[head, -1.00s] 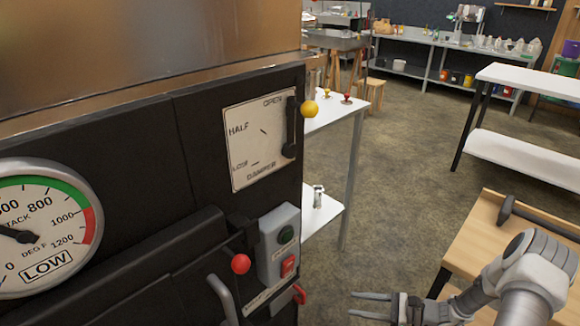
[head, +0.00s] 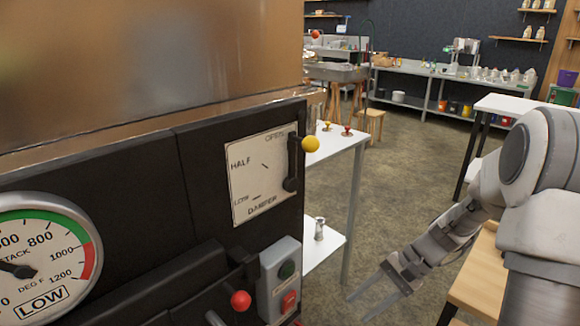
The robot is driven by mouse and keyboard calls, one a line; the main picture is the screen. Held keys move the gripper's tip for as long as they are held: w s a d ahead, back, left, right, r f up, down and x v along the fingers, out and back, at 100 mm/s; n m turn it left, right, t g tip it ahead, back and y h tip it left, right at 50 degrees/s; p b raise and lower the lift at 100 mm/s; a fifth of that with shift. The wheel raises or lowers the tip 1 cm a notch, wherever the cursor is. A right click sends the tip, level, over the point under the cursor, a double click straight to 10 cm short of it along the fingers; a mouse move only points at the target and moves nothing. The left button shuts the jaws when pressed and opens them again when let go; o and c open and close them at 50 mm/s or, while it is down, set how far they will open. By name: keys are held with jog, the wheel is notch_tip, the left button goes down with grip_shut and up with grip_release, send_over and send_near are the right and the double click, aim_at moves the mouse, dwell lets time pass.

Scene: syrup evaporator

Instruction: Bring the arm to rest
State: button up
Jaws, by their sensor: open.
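My gripper (head: 372,293) is at the lower middle right of the head view. Its two fingers are spread and empty, pointing down and to the left over the floor. It is apart from the evaporator front (head: 150,185) on the left. My arm reaches in from the right edge, bent, with its forearm sloping down to the gripper. The damper lever with a yellow knob (head: 311,144) stands at the upper end of its plate (head: 258,175), by the OPEN mark.
A stack gauge (head: 35,255) reads LOW. A switch box (head: 281,278) and a red knob (head: 240,300) stick out from the evaporator. A white table (head: 345,137) stands behind it. A wooden bench (head: 478,275) is under my arm. Open floor (head: 400,165) lies beyond.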

jog(key=s+a+r+n+t+h, duration=0.2)
jog(key=s+r+n+t+h, duration=0.6)
jog(key=s+r, duration=0.9)
notch_tip(320, 180, up, 25)
jog(key=w+n+g+p, duration=0.1)
jog(key=p, duration=2.2)
jog(key=shift+w, duration=0.2)
jog(key=shift+d, duration=0.2)
